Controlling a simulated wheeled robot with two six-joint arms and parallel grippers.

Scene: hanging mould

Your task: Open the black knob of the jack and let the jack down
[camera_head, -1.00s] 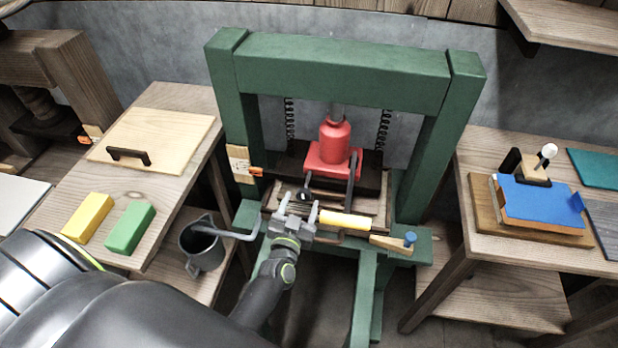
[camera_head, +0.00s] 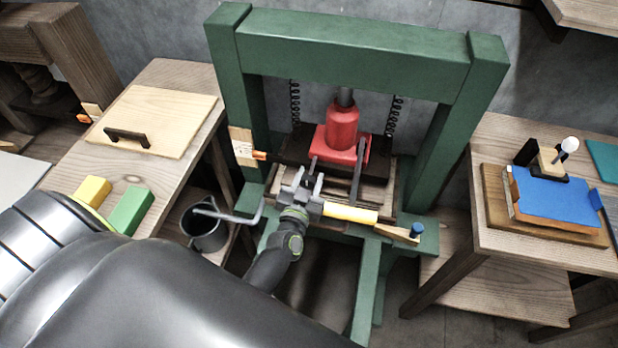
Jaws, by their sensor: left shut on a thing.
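The red jack (camera_head: 343,128) stands upright inside the green press frame (camera_head: 345,45), on a dark plate above a stack of boards. Its black knob (camera_head: 309,183) is low at the jack's front and mostly hidden by my fingers. My left gripper (camera_head: 308,181) reaches in from the front and is shut on the knob, one finger on each side. A dark lever arm (camera_head: 357,175) slopes forward from the jack, just right of the gripper. My right gripper is not in view.
A yellow-handled tool (camera_head: 350,214) and a wooden brush (camera_head: 400,232) lie right beside my gripper. A bent grey crank (camera_head: 238,217) is at left. Tables flank the press; a metal bucket (camera_head: 204,228) stands below left.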

